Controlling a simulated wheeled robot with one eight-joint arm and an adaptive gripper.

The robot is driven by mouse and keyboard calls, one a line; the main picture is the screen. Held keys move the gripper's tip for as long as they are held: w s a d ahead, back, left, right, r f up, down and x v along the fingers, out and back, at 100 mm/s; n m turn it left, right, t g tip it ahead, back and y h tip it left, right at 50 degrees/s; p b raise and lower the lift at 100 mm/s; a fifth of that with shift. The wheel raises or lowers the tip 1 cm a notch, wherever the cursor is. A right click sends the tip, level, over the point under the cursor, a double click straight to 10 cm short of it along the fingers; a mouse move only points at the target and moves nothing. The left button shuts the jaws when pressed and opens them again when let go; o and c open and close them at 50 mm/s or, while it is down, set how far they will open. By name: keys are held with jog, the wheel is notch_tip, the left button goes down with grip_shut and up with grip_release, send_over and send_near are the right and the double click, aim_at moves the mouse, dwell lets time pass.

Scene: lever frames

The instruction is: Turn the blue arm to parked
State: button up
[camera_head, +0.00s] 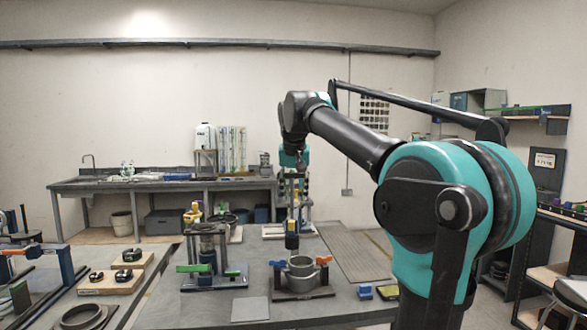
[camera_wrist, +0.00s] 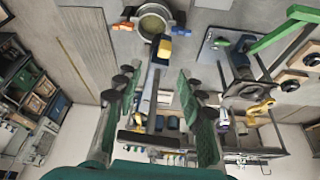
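A round grey ring fixture (camera_head: 301,266) stands on the table, with a short blue arm (camera_head: 277,264) on its left and an orange arm (camera_head: 324,260) on its right. In the wrist view the ring (camera_wrist: 152,20) is at the top, with the blue arm (camera_wrist: 178,30) to its right and the orange arm (camera_wrist: 123,26) to its left. My gripper (camera_wrist: 158,88) is open, its fingers wide apart and clear of the blue arm. A yellow-and-dark block (camera_head: 292,232) with a thin rod above it shows behind the ring; I cannot tell what bears it. No parked mark is readable.
A lever frame with a green lever (camera_head: 194,267) stands left of the ring. A frame with a blue and orange part (camera_head: 66,262) is at far left. A small blue block (camera_head: 365,291) lies right of the ring. A bare grey plate (camera_head: 250,309) lies in front.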

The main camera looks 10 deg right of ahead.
jog(key=v, duration=0.8)
jog(key=shift+s+r, duration=0.15)
jog(key=shift+r, duration=0.2)
dwell(0.4)
jog(key=shift+a, duration=0.1)
jog(key=shift+c, duration=0.5)
